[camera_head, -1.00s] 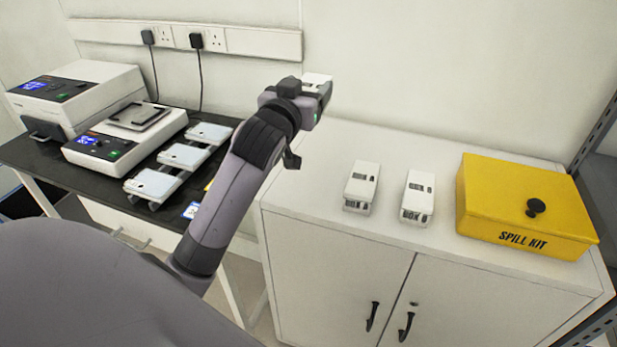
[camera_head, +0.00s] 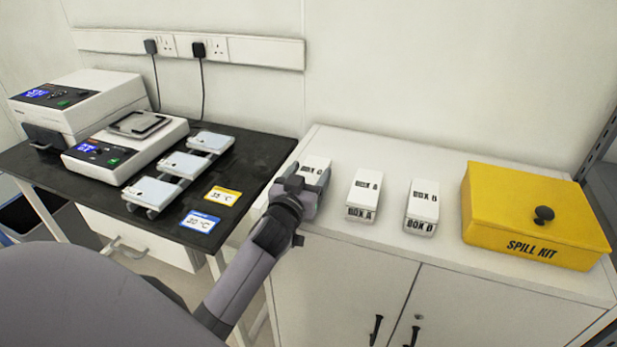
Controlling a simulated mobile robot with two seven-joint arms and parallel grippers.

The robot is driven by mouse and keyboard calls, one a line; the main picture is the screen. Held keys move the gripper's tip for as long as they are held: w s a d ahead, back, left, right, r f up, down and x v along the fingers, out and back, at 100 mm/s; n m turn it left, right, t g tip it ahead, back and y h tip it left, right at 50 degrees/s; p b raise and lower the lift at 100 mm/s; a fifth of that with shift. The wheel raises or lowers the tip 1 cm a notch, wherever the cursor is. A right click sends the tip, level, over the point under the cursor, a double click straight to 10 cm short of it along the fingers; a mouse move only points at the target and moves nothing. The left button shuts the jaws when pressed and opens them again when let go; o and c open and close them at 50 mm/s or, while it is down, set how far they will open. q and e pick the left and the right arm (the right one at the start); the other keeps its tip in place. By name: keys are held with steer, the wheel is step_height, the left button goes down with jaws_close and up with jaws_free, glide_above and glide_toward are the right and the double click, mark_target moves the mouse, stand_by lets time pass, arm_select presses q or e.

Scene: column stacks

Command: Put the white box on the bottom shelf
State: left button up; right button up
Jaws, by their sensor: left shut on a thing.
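My left gripper (camera_head: 304,184) is shut on a white box (camera_head: 315,163) at the left end of the white cabinet top (camera_head: 445,165). The box's label is partly covered by the gripper; it seems to read BOX C. Whether the box touches the cabinet top I cannot tell. Two similar white boxes stand to its right: one marked BOX A (camera_head: 364,192) and one whose label seems to read BOX D (camera_head: 422,204). No bottom shelf can be made out. My right gripper is not in view.
A yellow spill kit (camera_head: 500,205) stands at the right on the cabinet, beside a grey metal upright (camera_head: 602,135). At left, a black bench (camera_head: 262,142) carries lab devices, several pale plates, a yellow card (camera_head: 223,196) and a blue card (camera_head: 200,221).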

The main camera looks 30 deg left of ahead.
arm_select(q)
steer(key=shift+f, duration=0.15)
steer(key=shift+f, duration=0.15)
steer(key=o, duration=1.2)
